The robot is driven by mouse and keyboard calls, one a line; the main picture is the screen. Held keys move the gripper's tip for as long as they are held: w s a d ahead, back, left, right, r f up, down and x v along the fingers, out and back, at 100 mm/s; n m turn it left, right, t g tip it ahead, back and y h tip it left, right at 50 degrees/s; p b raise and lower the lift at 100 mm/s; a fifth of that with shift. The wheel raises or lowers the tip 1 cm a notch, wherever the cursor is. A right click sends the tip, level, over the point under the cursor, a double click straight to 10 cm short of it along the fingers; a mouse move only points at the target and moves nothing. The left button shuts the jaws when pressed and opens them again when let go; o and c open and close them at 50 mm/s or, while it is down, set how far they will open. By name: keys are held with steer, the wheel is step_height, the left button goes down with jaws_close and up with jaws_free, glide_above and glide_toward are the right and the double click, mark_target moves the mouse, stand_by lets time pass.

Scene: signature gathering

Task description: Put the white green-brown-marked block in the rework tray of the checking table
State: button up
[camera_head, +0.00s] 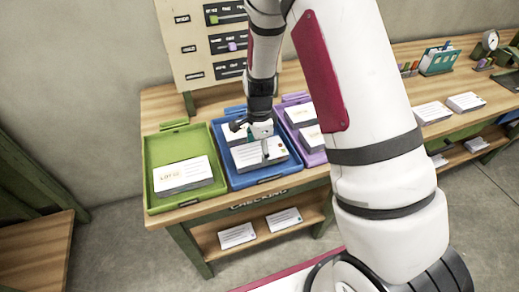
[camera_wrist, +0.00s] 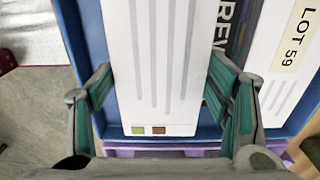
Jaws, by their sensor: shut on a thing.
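The white block with a green and a brown mark (camera_wrist: 155,70) is between the fingers of my gripper (camera_wrist: 160,105), which is shut on it. In the head view my gripper (camera_head: 264,143) is over the blue tray (camera_head: 228,172) on the checking table, with the held block (camera_head: 255,160) below it. I cannot tell whether the block touches the tray floor. Dark lettering beginning "RE" shows partly beside the block in the wrist view; the rest is covered. A white block labelled LOT 59 (camera_wrist: 285,60) lies beside the held one, within the blue tray.
A green tray (camera_head: 150,160) with white LOT-labelled blocks (camera_head: 183,175) stands left of the blue one. A purple tray (camera_head: 312,160) with white blocks is to its right, partly behind my arm. A sign board (camera_head: 180,60) stands behind. More white blocks (camera_head: 237,236) lie on the lower shelf.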

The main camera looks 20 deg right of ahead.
steer(key=shift+f, duration=0.3)
steer(key=shift+f, duration=0.2)
steer(key=o, duration=1.4)
steer(key=shift+c, duration=0.2)
